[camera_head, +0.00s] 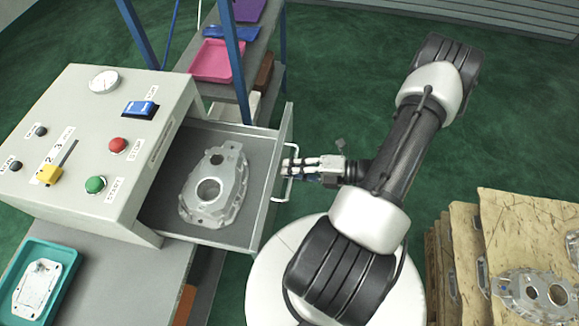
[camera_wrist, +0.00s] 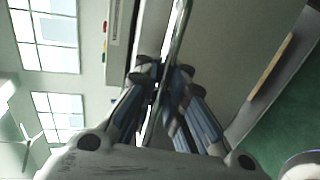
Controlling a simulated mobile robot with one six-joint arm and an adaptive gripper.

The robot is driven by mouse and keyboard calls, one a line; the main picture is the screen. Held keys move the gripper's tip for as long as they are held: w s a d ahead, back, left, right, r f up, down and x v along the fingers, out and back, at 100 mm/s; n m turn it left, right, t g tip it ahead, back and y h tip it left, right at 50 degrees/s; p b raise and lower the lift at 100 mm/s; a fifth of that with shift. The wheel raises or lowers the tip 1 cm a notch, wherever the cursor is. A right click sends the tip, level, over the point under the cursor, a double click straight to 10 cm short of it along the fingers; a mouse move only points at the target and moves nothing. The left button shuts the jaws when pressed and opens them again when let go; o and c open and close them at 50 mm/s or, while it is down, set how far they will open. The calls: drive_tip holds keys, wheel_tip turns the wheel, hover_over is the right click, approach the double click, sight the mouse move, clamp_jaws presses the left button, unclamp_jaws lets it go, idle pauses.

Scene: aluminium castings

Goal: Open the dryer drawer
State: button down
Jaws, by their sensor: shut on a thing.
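The dryer (camera_head: 110,140) is a light grey box at the left in the head view. Its drawer (camera_head: 262,238) is pulled out toward the right, showing its grey floor. A metal casting (camera_head: 222,166) lies flat inside the drawer. My gripper (camera_head: 290,168) reaches in from the right and is shut on the drawer handle (camera_head: 286,190) on the drawer's front. In the wrist view my fingers (camera_wrist: 163,85) close around the bar of the handle, with the drawer front beside it. The exact finger contact is partly hidden in the head view.
A teal tray (camera_head: 68,292) with a white part sits on the bench at lower left. A shelf with a pink tray (camera_head: 218,62) stands behind the dryer. Green floor lies free behind my arm.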

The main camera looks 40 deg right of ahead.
drive_tip(key=shift+r, duration=0.15)
drive_tip(key=c, duration=1.7)
unclamp_jaws()
drive_tip(key=v, duration=1.2)
